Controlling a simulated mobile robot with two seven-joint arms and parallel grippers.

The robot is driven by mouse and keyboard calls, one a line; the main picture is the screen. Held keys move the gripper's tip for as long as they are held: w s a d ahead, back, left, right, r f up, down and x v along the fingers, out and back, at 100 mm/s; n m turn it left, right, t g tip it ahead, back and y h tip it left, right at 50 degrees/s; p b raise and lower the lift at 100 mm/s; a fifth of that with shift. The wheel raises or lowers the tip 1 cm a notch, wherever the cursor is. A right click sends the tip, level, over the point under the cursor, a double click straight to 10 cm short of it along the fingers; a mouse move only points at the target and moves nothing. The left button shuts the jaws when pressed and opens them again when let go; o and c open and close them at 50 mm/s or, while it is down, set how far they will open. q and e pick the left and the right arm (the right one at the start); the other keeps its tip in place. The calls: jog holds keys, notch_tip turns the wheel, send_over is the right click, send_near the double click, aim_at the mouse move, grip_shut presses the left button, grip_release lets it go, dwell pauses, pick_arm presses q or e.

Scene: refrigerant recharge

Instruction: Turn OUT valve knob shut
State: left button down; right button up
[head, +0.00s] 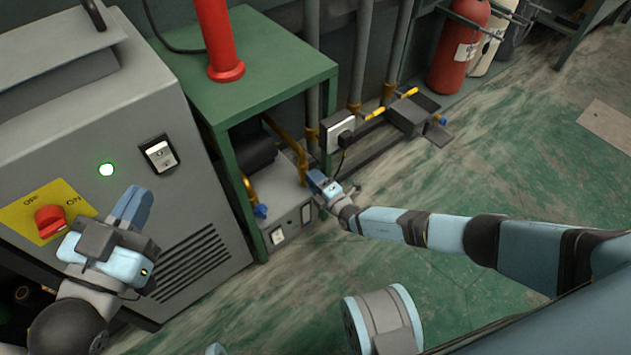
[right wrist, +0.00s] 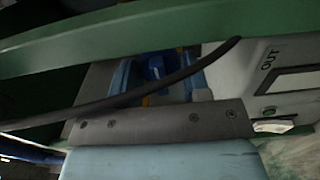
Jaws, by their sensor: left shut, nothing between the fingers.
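The blue OUT valve knob (right wrist: 154,72) shows in the right wrist view between the fingers of my right gripper (right wrist: 160,82), beside the OUT label (right wrist: 268,60). The fingers stand apart, with a gap visible at the knob's side. In the head view my right gripper (head: 314,178) is at the right front of the grey recharge unit (head: 291,222) under the green table and hides the OUT knob. Another blue knob (head: 261,211) shows at the unit's left. My left gripper (head: 137,203) is shut and empty in front of the grey cabinet.
The grey cabinet (head: 120,110) has a red switch (head: 49,219) and a lit green lamp (head: 106,170). The green table (head: 270,65) overhangs the unit. A dark cable (right wrist: 150,95) crosses the wrist view. Open green floor (head: 510,160) lies to the right.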

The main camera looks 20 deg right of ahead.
jog(key=shift+c, duration=1.3)
jog(key=shift+n, duration=2.1)
jog(key=o, duration=0.9)
